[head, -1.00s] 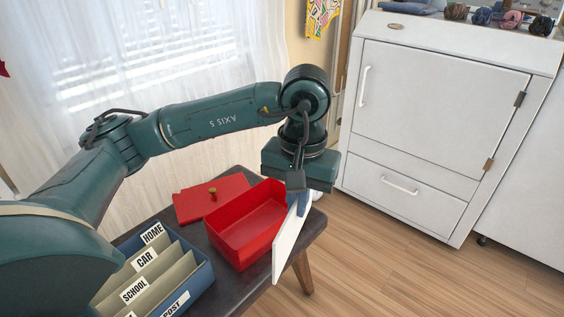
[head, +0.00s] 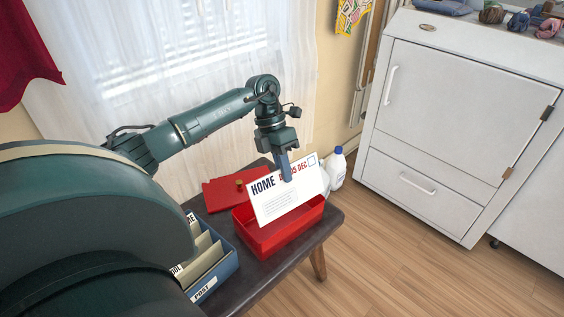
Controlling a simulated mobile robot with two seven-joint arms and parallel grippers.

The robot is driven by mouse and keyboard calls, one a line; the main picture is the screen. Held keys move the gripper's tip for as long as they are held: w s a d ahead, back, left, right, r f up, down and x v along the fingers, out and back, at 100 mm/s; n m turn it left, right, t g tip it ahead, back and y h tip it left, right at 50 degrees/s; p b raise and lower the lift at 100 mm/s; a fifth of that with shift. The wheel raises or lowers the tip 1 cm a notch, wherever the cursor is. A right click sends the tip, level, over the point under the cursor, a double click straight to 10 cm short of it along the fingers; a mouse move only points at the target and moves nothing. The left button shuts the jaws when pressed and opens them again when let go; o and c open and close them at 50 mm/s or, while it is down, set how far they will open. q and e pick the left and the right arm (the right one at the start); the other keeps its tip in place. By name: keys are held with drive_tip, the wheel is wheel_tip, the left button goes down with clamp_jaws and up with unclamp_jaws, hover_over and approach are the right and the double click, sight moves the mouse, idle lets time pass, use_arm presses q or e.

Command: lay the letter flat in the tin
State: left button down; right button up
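The red tin (head: 275,236) stands open on the dark table, its lid off. My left gripper (head: 286,173) is shut on the white letter (head: 272,205) near its top edge. My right gripper does not show.
The red lid (head: 222,194) with a knob lies behind the tin. A blue file box (head: 223,270) with labelled dividers stands at the left, partly behind my arm. White bottles (head: 337,168) stand beyond the table's right end. A white cabinet (head: 440,120) is at the right.

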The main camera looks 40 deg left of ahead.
use_arm(q)
wheel_tip(320, 180, down, 12)
drive_tip(key=b, duration=0.8)
drive_tip(key=shift+a+f+n+b, duration=0.2)
drive_tip(key=shift+a+n+b, duration=0.1)
drive_tip(key=shift+n, duration=0.1)
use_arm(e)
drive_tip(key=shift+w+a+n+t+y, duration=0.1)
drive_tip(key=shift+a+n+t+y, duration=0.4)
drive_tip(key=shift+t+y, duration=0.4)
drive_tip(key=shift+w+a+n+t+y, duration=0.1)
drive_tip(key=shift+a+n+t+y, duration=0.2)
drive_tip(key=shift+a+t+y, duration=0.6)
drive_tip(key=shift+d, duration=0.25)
use_arm(q)
drive_tip(key=c, duration=1.5)
unclamp_jaws()
drive_tip(key=shift+c, duration=0.2)
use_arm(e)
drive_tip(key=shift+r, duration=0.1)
use_arm(q)
drive_tip(key=s+p+v, duration=0.1)
drive_tip(key=p+v, duration=0.2)
drive_tip(key=v, duration=1)
drive_tip(key=shift+w+p, duration=0.3)
drive_tip(key=shift+p, duration=0.05)
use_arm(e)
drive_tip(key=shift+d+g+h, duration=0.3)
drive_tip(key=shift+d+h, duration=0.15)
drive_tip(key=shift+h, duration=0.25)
